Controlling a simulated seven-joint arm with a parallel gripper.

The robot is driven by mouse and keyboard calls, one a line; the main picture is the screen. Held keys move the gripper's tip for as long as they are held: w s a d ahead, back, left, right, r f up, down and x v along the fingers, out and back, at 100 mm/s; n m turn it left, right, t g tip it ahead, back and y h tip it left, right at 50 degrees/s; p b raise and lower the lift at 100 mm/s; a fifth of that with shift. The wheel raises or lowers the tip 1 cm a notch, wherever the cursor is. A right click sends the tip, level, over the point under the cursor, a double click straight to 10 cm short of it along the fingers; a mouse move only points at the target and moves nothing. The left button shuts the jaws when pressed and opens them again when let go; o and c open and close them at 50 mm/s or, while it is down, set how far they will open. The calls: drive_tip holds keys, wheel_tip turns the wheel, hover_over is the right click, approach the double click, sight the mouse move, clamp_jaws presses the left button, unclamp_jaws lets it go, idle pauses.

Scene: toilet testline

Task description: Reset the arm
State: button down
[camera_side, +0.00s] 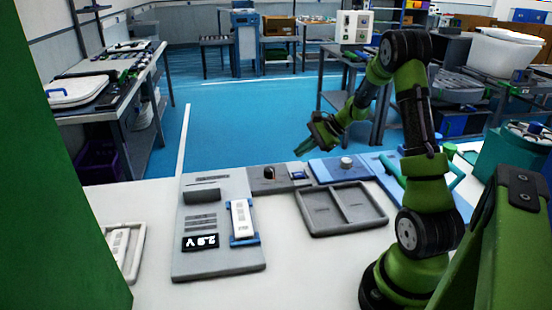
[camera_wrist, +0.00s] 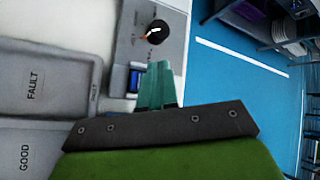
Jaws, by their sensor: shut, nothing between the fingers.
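My green arm stands at the right of the white table in the side view, with my gripper (camera_side: 303,150) raised above the far edge of the table, pointing left and down. In the wrist view the teal fingers of my gripper (camera_wrist: 159,85) are together with nothing between them. A grey test board (camera_side: 217,262) with a display reading "2.9 V" lies on the table. A white remote-like device (camera_side: 241,218) sits in a blue holder on it. A black knob (camera_wrist: 157,32) on a grey panel (camera_wrist: 128,55) shows beyond my fingertips.
A grey two-part tray (camera_side: 312,226) is on the table; the wrist view shows its compartments marked FAULT (camera_wrist: 50,75) and GOOD (camera_wrist: 30,140). A blue panel (camera_side: 325,170) lies behind it. Bare table (camera_side: 300,270) lies in front.

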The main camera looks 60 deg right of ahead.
idle(0.3)
drive_tip(key=shift+s+f, duration=0.15)
drive_tip(key=shift+s+a+f+g, duration=0.4)
drive_tip(key=shift+s+f, duration=0.15)
drive_tip(key=shift+s, duration=0.1)
drive_tip(key=shift+s+a+r+n+g, duration=0.25)
drive_tip(key=shift+s+a+n, duration=0.1)
drive_tip(key=shift+a, duration=0.2)
drive_tip(key=shift+s+a+r+n+g, duration=0.2)
drive_tip(key=shift+a+n, duration=0.15)
drive_tip(key=shift+a, duration=0.2)
drive_tip(key=s+a+r+n, duration=0.4)
drive_tip(key=a+r+n, duration=0.1)
drive_tip(key=a, duration=0.3)
drive_tip(key=s+a+r+n+h, duration=0.1)
drive_tip(key=s+a+r+n, duration=0.3)
drive_tip(key=a, duration=0.5)
drive_tip(key=s+a+r+n+h, duration=0.1)
drive_tip(key=s+a+r+n, duration=0.3)
drive_tip(key=a, duration=0.5)
wheel_tip(320, 180, up, 3)
drive_tip(key=n, duration=0.3)
drive_tip(key=shift+a+f+t, duration=0.2)
drive_tip(key=shift+t, duration=0.15)
